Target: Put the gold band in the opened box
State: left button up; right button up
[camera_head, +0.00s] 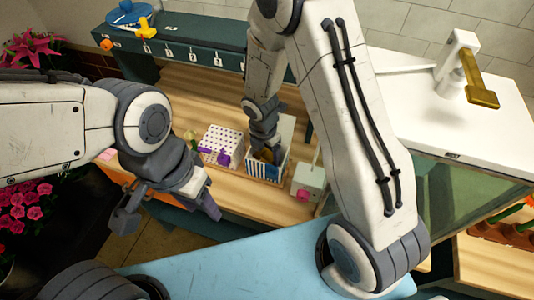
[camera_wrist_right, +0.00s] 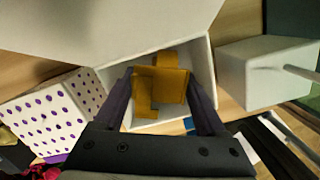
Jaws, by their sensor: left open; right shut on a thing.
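The gold band (camera_wrist_right: 174,84) is an angular gold piece between the fingers of my right gripper (camera_wrist_right: 160,92), which is shut on it. In the right wrist view the band is within the mouth of the open white box (camera_wrist_right: 205,72); I cannot tell whether it touches the floor. In the head view this box has blue stripes (camera_head: 262,171) and a raised lid (camera_head: 286,130). My right gripper (camera_head: 265,152) points down into it and mostly hides the band. My left gripper (camera_head: 168,217) is open and empty, left of and nearer than the boxes.
A purple-dotted white box (camera_head: 222,140) stands just left of the open box. A pale box with a pink flower (camera_head: 302,194) stands close on the right. The wooden counter (camera_head: 200,92) has clear room behind, before a teal numbered shelf (camera_head: 185,38). Pink flowers (camera_head: 25,208) are at far left.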

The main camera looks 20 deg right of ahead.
aim_at(264, 157)
jog(key=o, duration=1.1)
jog(key=shift+r, duration=0.2)
jog(key=shift+r, duration=0.35)
notch_tip(264, 157, up, 11)
jog(key=a, duration=0.1)
jog(key=s+a+r+m, duration=0.2)
jog(key=s+m, duration=0.3)
jog(key=s, duration=0.2)
jog(key=s+a+r+m+y, duration=0.1)
jog(key=s+a+r+m, duration=0.2)
jog(key=s+m, duration=0.3)
jog(key=s+a+r+m+y, duration=0.1)
jog(key=s+a+r+m, duration=0.1)
jog(key=s+m, duration=0.4)
jog(key=s+r, duration=0.1)
jog(key=s, duration=0.1)
jog(key=shift+s+a+g, duration=0.15)
jog(key=shift+s+g, duration=0.2)
jog(key=shift+g, duration=0.05)
jog(key=shift+b, duration=0.3)
